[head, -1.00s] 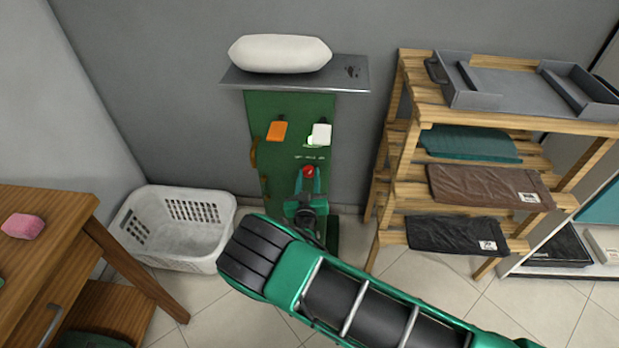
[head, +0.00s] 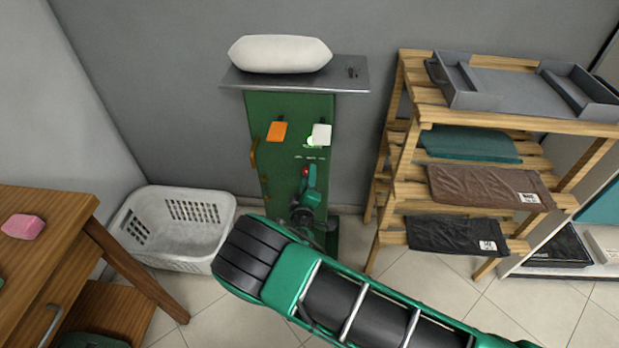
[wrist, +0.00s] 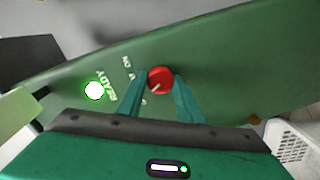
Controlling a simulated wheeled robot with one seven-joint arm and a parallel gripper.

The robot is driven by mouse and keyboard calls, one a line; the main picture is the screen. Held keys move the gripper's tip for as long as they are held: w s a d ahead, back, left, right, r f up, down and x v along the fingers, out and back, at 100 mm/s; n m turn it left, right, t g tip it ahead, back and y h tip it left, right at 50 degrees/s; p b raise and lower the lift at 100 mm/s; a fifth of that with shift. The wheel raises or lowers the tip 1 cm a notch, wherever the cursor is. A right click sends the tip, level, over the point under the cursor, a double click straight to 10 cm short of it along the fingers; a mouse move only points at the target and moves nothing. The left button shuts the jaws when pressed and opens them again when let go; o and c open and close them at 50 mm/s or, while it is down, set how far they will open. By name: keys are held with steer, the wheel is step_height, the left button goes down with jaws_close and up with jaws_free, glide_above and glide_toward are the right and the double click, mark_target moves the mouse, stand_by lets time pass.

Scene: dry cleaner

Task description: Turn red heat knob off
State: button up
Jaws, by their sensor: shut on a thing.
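The red heat knob (wrist: 161,80) is on the front of a green cabinet (head: 262,112) and shows a pale pointer line. In the wrist view my gripper (wrist: 161,84) has one teal finger on each side of the knob and is shut on it. In the head view the knob (head: 306,171) is a small red spot, partly hidden by my gripper (head: 309,177). White panel lettering, including READY, is beside the knob, with a lit white-green lamp (wrist: 94,90) near it.
An orange tag (head: 277,131) and a white tag (head: 321,134) hang on the cabinet. A metal top (head: 295,85) holds a white pillow-like pad (head: 280,53). A white laundry basket (head: 150,255) stands left, a wooden rack (head: 398,150) right.

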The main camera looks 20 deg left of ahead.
steer(key=shift+s+a+n, duration=0.1)
steer(key=shift+a+n, duration=0.05)
steer(key=shift+n, duration=1.35)
steer(key=shift+f, duration=0.1)
steer(key=o, duration=1)
steer(key=shift+o, duration=0.2)
steer(key=v, duration=1)
steer(key=shift+s, duration=0.3)
steer(key=shift+s, duration=0.1)
